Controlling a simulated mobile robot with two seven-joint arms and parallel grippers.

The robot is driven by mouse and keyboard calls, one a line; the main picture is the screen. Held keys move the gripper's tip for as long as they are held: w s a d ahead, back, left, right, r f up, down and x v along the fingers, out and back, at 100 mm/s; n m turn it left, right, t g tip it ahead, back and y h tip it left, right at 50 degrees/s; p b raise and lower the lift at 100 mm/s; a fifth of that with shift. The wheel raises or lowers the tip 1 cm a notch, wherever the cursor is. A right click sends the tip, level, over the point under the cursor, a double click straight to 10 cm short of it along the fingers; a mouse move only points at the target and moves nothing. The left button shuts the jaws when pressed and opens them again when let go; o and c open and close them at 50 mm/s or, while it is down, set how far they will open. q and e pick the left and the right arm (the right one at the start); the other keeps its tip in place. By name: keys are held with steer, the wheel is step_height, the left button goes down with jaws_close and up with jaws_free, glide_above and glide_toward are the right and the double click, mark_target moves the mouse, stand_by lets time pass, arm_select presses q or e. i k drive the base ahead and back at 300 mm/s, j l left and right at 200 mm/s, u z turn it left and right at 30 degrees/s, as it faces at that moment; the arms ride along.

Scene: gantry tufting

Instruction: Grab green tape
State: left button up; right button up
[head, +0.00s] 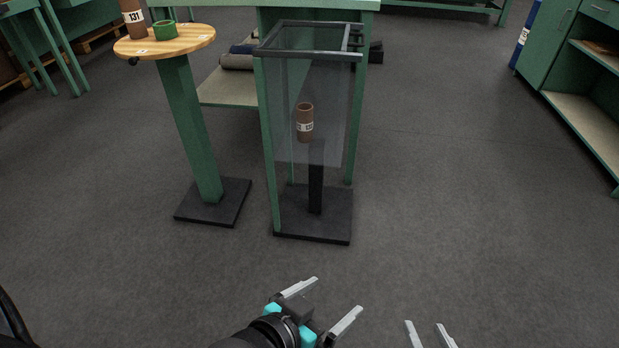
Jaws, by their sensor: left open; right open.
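The green tape (165,30) is a roll lying flat on a small round wooden table (190,42) at the upper left. A brown cylinder labelled 131 (134,20) stands just left of the tape. My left gripper (340,300) is low in the middle of the view, open and empty, far from the tape. My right gripper (427,325) shows only its fingertips at the bottom edge, apart and with nothing between them. The rest of it is out of view.
A clear-walled bin on a green frame (268,150) stands right of the round table, with a brown labelled cylinder (305,135) seen through its wall. A green workbench (230,90) is behind. A green cabinet (555,45) stands at the right. The grey floor between is clear.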

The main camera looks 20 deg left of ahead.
mark_target(166, 30)
steer(key=u, duration=1.5)
